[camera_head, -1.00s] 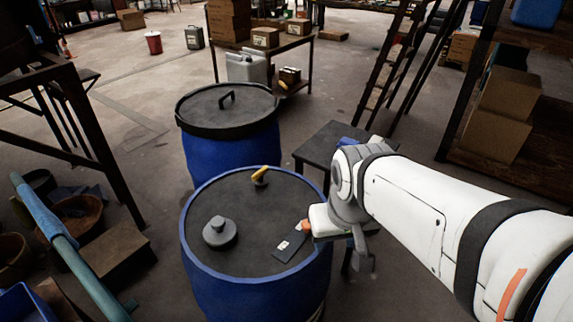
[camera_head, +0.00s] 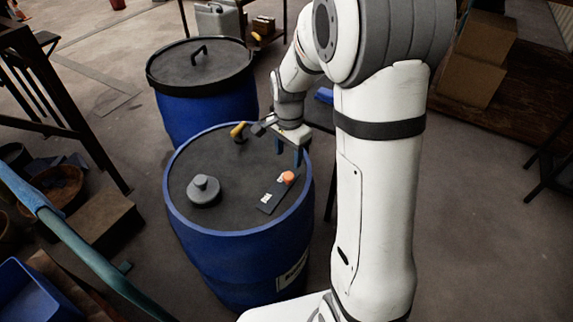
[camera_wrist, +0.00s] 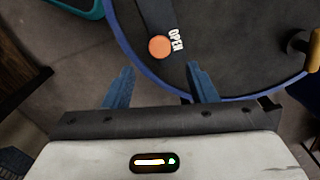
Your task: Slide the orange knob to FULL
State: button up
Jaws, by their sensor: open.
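The orange knob (camera_head: 288,177) sits at the far right end of a dark slider plate (camera_head: 268,202) on the lid of the near blue drum (camera_head: 240,262). White marks on the plate are too small to read here. In the wrist view the orange knob (camera_wrist: 159,47) is beside white lettering that reads OPEN (camera_wrist: 175,41); I see no FULL marking. My gripper (camera_head: 289,152) is open and empty, above the lid's far right edge, just beyond the knob. In the wrist view the knob appears ahead of the gap between the blue fingers, apart from them.
A yellow-handled fitting (camera_head: 238,130) stands on the lid close to my gripper's left. A grey capped bung (camera_head: 203,190) stands at the lid's left. A second blue drum (camera_head: 203,113) with a black lid (camera_head: 200,62) stands behind. A teal pipe (camera_head: 85,260) runs at lower left.

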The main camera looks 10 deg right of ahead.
aim_at(288, 175)
notch_tip(288, 175, down, 8)
jog(key=shift+r, duration=0.1)
jog(key=shift+c, duration=0.3)
grip_shut()
dwell(0.5)
